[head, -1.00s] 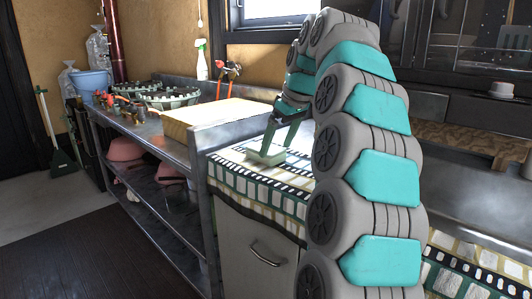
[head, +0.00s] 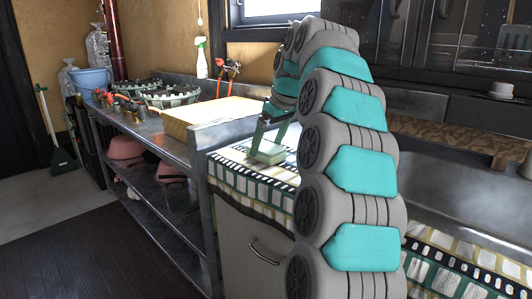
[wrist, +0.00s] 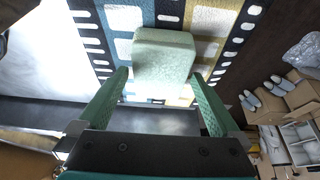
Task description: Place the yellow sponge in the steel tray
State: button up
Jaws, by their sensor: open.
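A pale green, sponge-like block (head: 268,153) lies on the patterned countertop, close to its left end. My gripper (head: 270,135) is open and reaches down at the block from above. In the wrist view the block (wrist: 164,56) sits just beyond and between the two spread fingertips (wrist: 159,75), with a gap on each side. No plainly yellow sponge shows apart from this block. I cannot make out a steel tray for certain in either view.
Farther along are pans (head: 165,96), red-handled tools (head: 228,75) and a spray bottle (head: 201,60). A cardboard box with shoes (wrist: 285,95) shows right in the wrist view.

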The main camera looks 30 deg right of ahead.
jog(key=shift+f, duration=0.2)
dwell(0.4)
jog(key=shift+c, duration=0.4)
jog(key=c, duration=1.2)
